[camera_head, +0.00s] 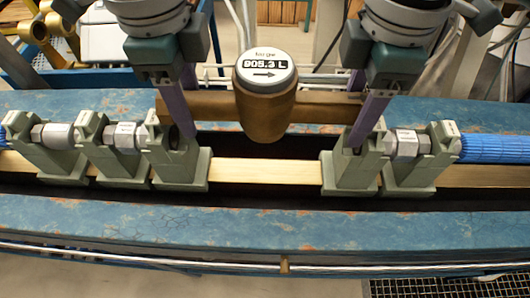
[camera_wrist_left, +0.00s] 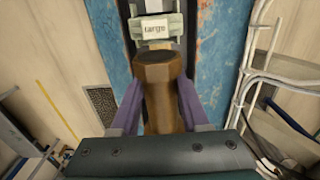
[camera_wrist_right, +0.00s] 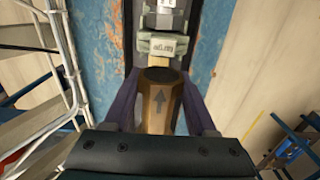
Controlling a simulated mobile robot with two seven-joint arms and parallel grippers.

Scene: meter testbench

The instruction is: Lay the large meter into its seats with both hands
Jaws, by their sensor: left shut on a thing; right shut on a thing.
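The large meter (camera_head: 265,112) is a bronze-brown body with a round white dial reading 905.3 L and an arrow. Its pipe lies roughly level across the bench. My left gripper (camera_head: 178,112) is shut on the pipe's left end, which shows between purple fingers in the left wrist view (camera_wrist_left: 158,88). My right gripper (camera_head: 372,110) is shut on the right end, also seen in the right wrist view (camera_wrist_right: 160,98). The grey-green left seat (camera_head: 180,165) and right seat (camera_head: 350,172) stand below the pipe ends in the head view. Contact with them cannot be told.
More grey-green blocks (camera_head: 115,155) with silver fittings (camera_head: 405,145) stand outward of the seats on a pale rail (camera_head: 265,172). Blue ribbed hoses (camera_head: 495,148) run off at both sides. The blue, rust-speckled bench (camera_head: 265,225) is clear in front.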

